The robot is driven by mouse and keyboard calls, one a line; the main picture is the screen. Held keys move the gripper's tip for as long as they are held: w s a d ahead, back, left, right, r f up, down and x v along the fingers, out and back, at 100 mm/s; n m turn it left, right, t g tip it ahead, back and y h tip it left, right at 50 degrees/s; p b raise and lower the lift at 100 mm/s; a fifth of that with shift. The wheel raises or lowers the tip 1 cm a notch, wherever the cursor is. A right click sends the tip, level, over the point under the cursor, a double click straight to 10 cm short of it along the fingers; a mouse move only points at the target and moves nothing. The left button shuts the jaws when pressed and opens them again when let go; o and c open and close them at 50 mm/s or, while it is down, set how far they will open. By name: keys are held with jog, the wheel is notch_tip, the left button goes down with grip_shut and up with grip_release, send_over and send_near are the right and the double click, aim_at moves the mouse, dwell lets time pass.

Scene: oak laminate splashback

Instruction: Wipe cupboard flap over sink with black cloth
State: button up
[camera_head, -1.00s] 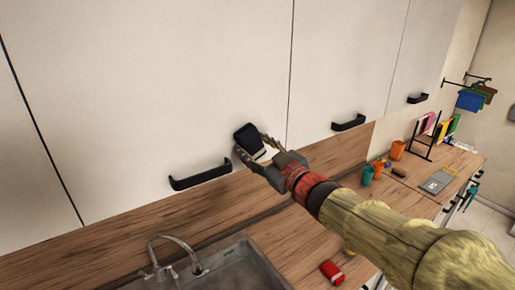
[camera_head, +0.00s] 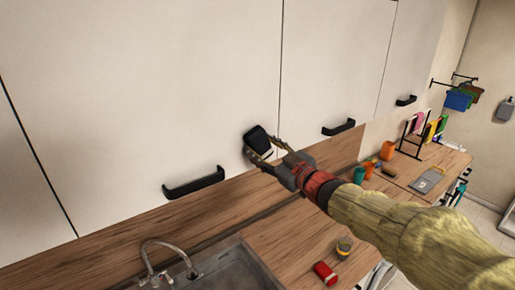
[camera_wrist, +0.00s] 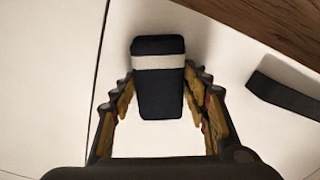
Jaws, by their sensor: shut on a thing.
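The black cloth (camera_head: 256,138) is a dark, block-shaped bundle. In the wrist view the cloth (camera_wrist: 160,98) shows a pale band across it. My gripper (camera_head: 261,151) is shut on it, and its two fingers flank it in the wrist view (camera_wrist: 160,82). The cupboard flap (camera_head: 140,80) over the sink is a large off-white panel, closed, with a black bar handle (camera_head: 193,183) at its lower edge. The cloth is at the flap's lower right, right of the handle and near the seam. It looks close against the panel; contact cannot be told.
Below are a wood splashback (camera_head: 110,245) and a steel sink (camera_head: 215,268) with a tap (camera_head: 155,255). A red can (camera_head: 325,272) and a jar (camera_head: 344,246) stand on the counter. Neighbouring flaps have protruding handles (camera_head: 339,127). Cups and a rack stand further right.

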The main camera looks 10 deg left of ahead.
aim_at(239, 148)
jog(key=shift+w+d, duration=0.6)
jog(key=shift+w, duration=0.05)
jog(key=shift+s+a+b, duration=0.85)
jog(key=shift+s+a, duration=0.4)
jog(key=shift+s, duration=0.2)
jog(key=shift+s+a+b, duration=0.8)
jog(key=shift+s+a, duration=0.4)
jog(key=shift+s, duration=0.2)
jog(key=shift+s+d, duration=0.25)
jog(key=shift+d, duration=0.2)
jog(key=shift+p+v, duration=0.3)
jog(key=shift+v, duration=2.15)
jog(key=shift+s+d, duration=0.1)
jog(key=v, duration=0.2)
jog(key=shift+s+d, duration=0.2)
jog(key=shift+d, duration=0.1)
